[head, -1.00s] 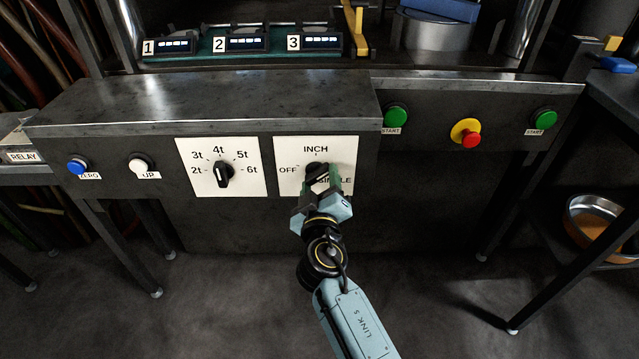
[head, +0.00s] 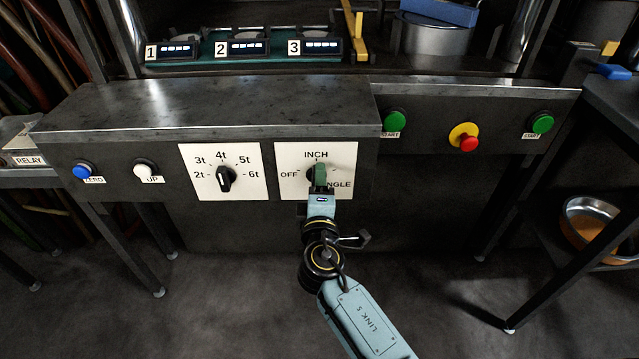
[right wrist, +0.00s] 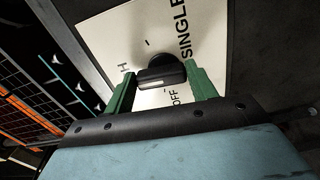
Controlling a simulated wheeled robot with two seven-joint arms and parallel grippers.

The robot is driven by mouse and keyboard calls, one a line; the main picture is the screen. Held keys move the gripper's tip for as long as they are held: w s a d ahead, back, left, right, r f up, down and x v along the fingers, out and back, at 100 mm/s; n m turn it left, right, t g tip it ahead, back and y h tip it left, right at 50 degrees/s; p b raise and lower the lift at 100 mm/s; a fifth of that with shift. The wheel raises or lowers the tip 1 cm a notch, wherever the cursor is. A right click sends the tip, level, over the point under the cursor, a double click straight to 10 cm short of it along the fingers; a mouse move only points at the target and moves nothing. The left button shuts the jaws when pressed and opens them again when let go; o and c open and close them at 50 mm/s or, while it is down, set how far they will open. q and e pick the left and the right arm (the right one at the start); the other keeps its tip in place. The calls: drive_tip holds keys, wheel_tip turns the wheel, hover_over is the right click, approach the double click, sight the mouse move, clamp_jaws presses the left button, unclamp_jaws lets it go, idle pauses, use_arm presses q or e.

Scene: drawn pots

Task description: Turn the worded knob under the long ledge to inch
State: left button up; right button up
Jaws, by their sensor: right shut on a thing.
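The worded knob (head: 311,174) is black, on a white plate (head: 345,158) under the long ledge (head: 220,106). The plate reads INCH at top, OFF at left and SINGLE at lower right, partly covered. My right gripper (head: 319,174) is shut on the knob and hides much of it in the head view. In the right wrist view the knob's bar (right wrist: 162,76) lies between the green fingers of the right gripper (right wrist: 161,88). The bar runs roughly toward the H of INCH; I cannot tell which end points. My left gripper is out of view.
A second knob (head: 226,179) with tonnage marks sits left of the plate. Blue (head: 82,171) and white (head: 145,170) buttons are farther left. Green buttons (head: 395,121) (head: 542,123) and a red button (head: 468,143) are at right. The floor below the panel is open.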

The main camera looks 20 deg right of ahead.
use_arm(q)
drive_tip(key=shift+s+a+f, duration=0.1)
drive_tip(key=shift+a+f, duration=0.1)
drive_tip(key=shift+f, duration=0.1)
use_arm(e)
drive_tip(key=shift+n, duration=0.4)
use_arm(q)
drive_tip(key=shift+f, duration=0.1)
use_arm(e)
drive_tip(key=o, duration=1)
drive_tip(key=shift+s, duration=0.1)
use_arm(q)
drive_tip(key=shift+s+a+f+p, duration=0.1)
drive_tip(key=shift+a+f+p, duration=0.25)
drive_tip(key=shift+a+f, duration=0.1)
use_arm(e)
drive_tip(key=shift+v, duration=6.65)
